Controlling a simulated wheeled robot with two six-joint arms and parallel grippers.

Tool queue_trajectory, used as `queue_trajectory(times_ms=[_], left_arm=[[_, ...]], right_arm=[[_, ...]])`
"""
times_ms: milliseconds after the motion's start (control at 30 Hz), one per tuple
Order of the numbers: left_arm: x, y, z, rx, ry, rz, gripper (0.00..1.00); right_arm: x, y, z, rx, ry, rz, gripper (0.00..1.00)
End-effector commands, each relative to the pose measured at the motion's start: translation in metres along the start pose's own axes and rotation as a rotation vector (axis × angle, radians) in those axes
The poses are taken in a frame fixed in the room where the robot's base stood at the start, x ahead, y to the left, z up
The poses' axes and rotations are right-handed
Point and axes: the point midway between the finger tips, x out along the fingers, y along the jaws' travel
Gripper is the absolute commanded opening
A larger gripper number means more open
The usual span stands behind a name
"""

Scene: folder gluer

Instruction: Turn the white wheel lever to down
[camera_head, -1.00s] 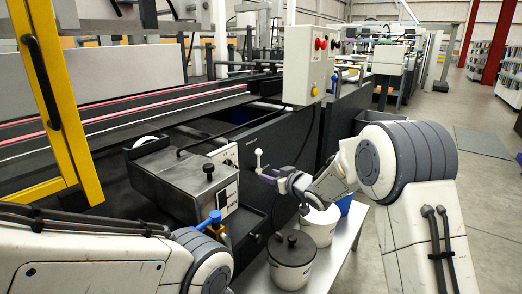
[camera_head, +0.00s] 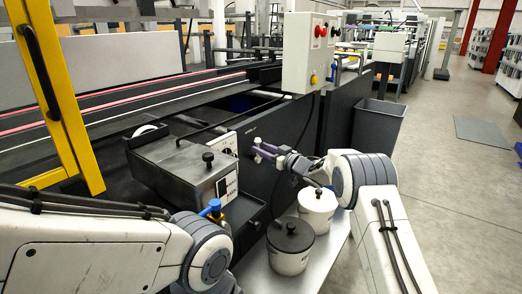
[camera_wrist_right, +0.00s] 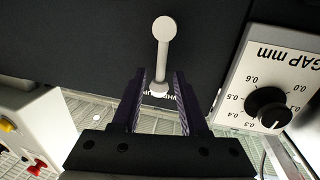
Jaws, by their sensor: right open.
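The white wheel lever (camera_wrist_right: 162,58) shows in the right wrist view as a pale stem with a round end, against the dark machine panel. That view is upside down, judging by its lettering. The stem's far end appears between my right fingertips; the round end lies beyond them toward the picture's top. My right gripper (camera_wrist_right: 160,80) is open, with a finger on each side of the stem's far end and no clear contact. In the head view my right gripper (camera_head: 259,149) is in front of the dark panel and mostly hides the lever. My left gripper is out of view.
A GAP mm dial (camera_wrist_right: 267,107) sits close beside the lever. A control box (camera_head: 309,52) with red buttons stands above. A steel box (camera_head: 180,170) juts out at left. Two lidded white pots (camera_head: 291,252) stand on a bench below. A grey bin (camera_head: 378,124) is behind.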

Motion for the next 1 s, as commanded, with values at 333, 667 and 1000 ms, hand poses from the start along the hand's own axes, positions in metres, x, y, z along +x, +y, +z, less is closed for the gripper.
queue_trajectory(times_ms=[333, 667, 1000], left_arm=[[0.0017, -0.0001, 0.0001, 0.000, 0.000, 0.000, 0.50], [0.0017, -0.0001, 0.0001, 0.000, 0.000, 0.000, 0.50], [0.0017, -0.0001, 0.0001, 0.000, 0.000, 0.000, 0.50]], right_arm=[[0.0127, -0.0007, -0.0002, 0.000, -0.001, 0.000, 0.43], [0.0122, -0.0004, -0.0006, -0.001, 0.000, 0.000, 0.00], [0.0120, -0.0003, -0.0010, -0.001, 0.001, 0.000, 0.00]])
